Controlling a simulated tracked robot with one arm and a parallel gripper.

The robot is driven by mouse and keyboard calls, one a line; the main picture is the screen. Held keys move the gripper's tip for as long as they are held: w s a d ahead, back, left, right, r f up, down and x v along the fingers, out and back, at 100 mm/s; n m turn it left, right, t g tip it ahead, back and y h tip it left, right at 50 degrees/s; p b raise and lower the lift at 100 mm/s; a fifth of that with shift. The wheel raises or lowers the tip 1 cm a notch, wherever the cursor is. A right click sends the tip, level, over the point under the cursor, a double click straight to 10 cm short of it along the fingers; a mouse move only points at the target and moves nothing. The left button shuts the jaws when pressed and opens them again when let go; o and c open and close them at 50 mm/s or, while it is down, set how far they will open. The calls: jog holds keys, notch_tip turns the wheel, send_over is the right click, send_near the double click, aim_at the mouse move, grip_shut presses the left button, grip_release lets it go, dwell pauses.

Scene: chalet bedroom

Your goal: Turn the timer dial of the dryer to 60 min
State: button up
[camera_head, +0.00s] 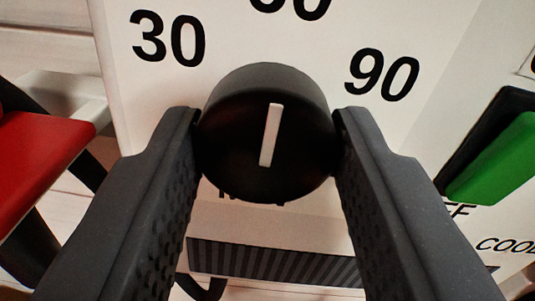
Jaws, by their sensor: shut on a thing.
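The timer dial (268,90) is a round black knob with a white pointer line (270,135) on its face. It sits on the white front panel (245,32) of the dryer. The pointer is nearly upright, leaning slightly right at its top, towards the partly cut-off number at the top edge (290,8). That number's first digit is not fully readable. The number 30 (168,38) is at the upper left and 90 (382,75) at the upper right. My gripper (268,140) is shut on the dial, one finger on each side.
A green switch (495,160) in a black frame is at the right, near partly hidden OFF and COOL lettering. A dark striped grille (275,262) lies below the dial. A red object (40,155) is at the left edge, beside pale boards.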

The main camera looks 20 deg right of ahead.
jog(key=o, duration=1)
jog(key=shift+a, duration=0.1)
jog(key=shift+b+v, duration=2.45)
jog(key=shift+v, duration=4.45)
